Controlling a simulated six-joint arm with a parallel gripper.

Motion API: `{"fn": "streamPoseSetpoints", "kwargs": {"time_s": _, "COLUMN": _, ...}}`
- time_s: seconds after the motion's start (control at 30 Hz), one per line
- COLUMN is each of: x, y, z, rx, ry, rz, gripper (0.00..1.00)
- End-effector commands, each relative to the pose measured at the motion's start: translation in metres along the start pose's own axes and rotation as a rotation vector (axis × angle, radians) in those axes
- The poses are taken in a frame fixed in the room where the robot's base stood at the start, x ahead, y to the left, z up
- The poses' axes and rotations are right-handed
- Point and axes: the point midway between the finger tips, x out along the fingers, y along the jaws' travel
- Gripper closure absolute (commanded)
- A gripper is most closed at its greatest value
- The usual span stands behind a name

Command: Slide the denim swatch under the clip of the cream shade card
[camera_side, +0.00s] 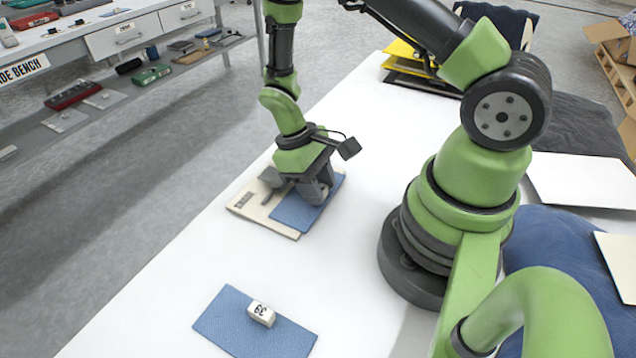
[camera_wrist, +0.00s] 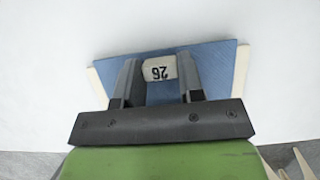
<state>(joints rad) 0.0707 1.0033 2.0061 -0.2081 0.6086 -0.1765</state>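The cream shade card (camera_side: 248,206) lies flat on the white table, with dark lettering near its left edge. A blue denim swatch (camera_side: 298,212) lies over its right part and reaches past its far right edge. A grey piece that looks like the clip (camera_side: 270,178) sits on the card, left of my gripper (camera_side: 316,190). In the wrist view my gripper (camera_wrist: 159,72) has its fingers on both sides of a pale block marked 26 (camera_wrist: 159,69), which sits on the swatch (camera_wrist: 210,65). The fingers appear to touch the block. The swatch edge nearest the clip is partly hidden.
A second blue swatch (camera_side: 225,322) with a pale numbered block (camera_side: 261,314) lies at the table's front. Black and yellow folders (camera_side: 405,62) lie at the back. White sheets and blue cloth (camera_side: 555,255) lie right of my base. The table between the swatches is clear.

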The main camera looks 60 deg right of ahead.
Motion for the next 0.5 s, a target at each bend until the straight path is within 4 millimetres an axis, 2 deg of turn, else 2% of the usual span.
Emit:
{"fn": "streamPoseSetpoints", "kwargs": {"time_s": 0.03, "x": 0.0, "y": 0.0, "z": 0.0, "rx": 0.0, "ry": 0.0, "rz": 0.0, "gripper": 0.78}}
{"fn": "streamPoseSetpoints", "kwargs": {"time_s": 0.1, "x": 0.0, "y": 0.0, "z": 0.0, "rx": 0.0, "ry": 0.0, "rz": 0.0, "gripper": 0.88}}
{"fn": "streamPoseSetpoints", "kwargs": {"time_s": 0.27, "x": -0.001, "y": 0.0, "z": -0.003, "rx": -0.001, "ry": 0.002, "rz": 0.0, "gripper": 0.88}}
{"fn": "streamPoseSetpoints", "kwargs": {"time_s": 0.5, "x": -0.007, "y": 0.0, "z": -0.016, "rx": -0.001, "ry": 0.003, "rz": 0.001, "gripper": 0.88}}
